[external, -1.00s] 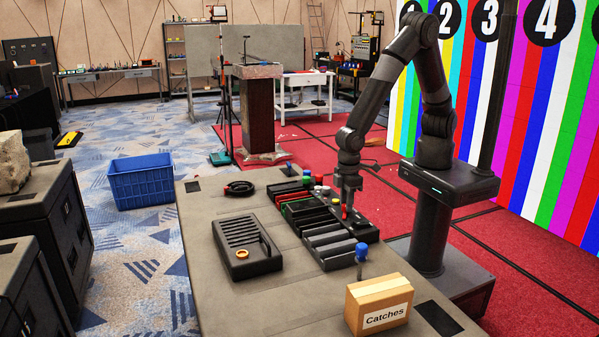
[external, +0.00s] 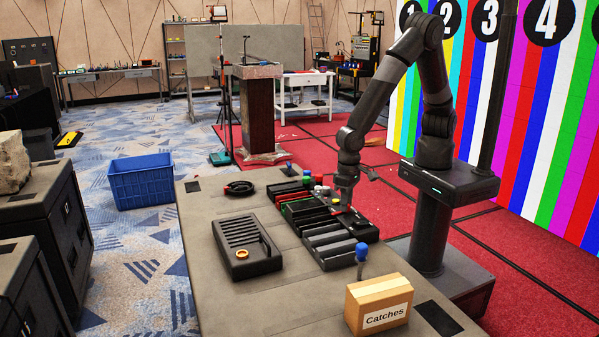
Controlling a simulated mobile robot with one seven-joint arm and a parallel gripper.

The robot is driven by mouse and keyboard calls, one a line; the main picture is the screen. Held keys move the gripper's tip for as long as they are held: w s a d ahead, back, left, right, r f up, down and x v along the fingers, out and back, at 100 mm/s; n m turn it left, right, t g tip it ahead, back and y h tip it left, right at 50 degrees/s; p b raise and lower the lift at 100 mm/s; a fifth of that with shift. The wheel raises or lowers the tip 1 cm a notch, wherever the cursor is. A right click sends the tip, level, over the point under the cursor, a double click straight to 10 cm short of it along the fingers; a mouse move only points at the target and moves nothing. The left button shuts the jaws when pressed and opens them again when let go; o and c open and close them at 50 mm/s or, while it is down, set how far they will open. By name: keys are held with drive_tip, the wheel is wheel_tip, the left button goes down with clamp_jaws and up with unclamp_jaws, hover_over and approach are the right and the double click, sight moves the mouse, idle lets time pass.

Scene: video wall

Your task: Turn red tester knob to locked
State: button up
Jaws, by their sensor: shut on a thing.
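My gripper (external: 344,207) points down over the far right part of the dark tester and tray group on the grey table. The black tester housing (external: 362,230) lies just below and right of the gripper.
A slotted black box (external: 246,247) with an orange ring, a blue-topped post (external: 361,252) and a carton marked Catches (external: 379,305) stand on the table.

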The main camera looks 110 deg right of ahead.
drive_tip(key=shift+m, duration=0.5)
drive_tip(key=o, duration=1)
wheel_tip(320, 180, up, 11)
idle(0.6)
